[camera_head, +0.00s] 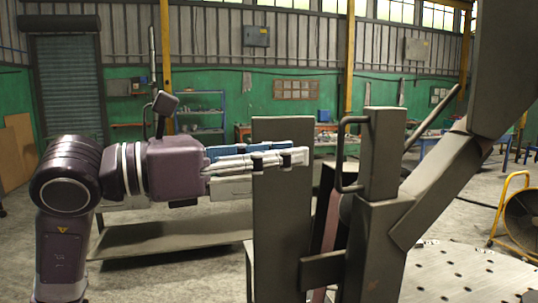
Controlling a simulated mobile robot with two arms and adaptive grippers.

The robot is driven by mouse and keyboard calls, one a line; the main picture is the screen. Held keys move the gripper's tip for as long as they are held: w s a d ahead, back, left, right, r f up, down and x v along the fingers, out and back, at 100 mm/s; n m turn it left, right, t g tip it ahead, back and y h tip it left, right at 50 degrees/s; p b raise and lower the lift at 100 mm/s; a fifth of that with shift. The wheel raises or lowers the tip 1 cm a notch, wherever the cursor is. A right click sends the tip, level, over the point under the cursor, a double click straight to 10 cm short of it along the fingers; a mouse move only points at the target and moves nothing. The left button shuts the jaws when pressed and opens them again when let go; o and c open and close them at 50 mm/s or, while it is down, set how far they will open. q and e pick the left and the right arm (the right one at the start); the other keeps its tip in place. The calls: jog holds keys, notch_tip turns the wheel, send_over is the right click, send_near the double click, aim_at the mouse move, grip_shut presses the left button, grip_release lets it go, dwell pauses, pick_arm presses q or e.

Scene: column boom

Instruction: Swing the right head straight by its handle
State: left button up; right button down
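A dark grey metal head (382,165) stands upright right of the middle, on top of a grey box-section part. A C-shaped bar handle (341,156) sticks out from its left side. My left gripper (294,157) comes in level from the left, its fingers pointing right. The fingertips overlap a flat grey upright plate (283,215) in the picture and are a short way left of the handle, apart from it. The fingers lie nearly one behind the other, so their gap is hard to see. My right gripper does not show.
A slanted grey beam (432,185) and a thin slanted bar (432,118) rise at the right. A perforated metal table (470,275) lies at the lower right. A yellow-framed fan (520,215) stands at the right edge. A low grey bench (170,235) is behind my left arm.

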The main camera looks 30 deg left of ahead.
pick_arm(q)
jog(key=shift+v, duration=0.95)
jog(key=shift+w, duration=0.1)
